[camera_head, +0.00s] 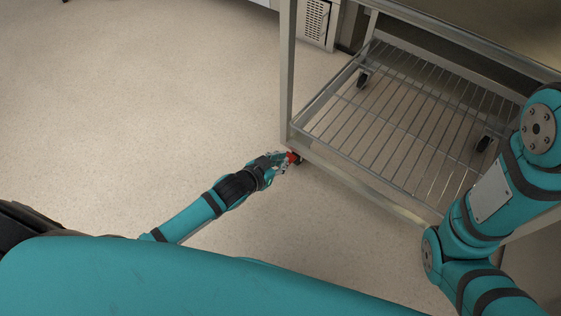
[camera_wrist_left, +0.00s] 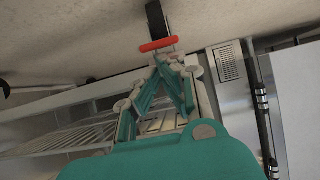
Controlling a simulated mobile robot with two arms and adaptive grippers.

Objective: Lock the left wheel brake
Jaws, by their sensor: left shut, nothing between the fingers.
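The left wheel brake is a red lever (camera_head: 292,157) low at the near left corner of a metal rack cart (camera_head: 283,95). In the left wrist view the red lever (camera_wrist_left: 158,44) lies across the picture in front of a dark wheel (camera_wrist_left: 156,18). My left gripper (camera_head: 284,161) reaches down to the lever. Its fingertips (camera_wrist_left: 165,57) are shut with nothing between them, right at the lever's edge. I cannot tell whether they touch it. My right gripper is not in view; only my right arm shows over the cart's right side.
The cart has a wire shelf (camera_head: 385,118) at the bottom and dark casters (camera_head: 362,79) at its other corners. A white unit with a vented panel (camera_head: 314,20) stands behind it. The floor (camera_head: 130,100) to the left is clear.

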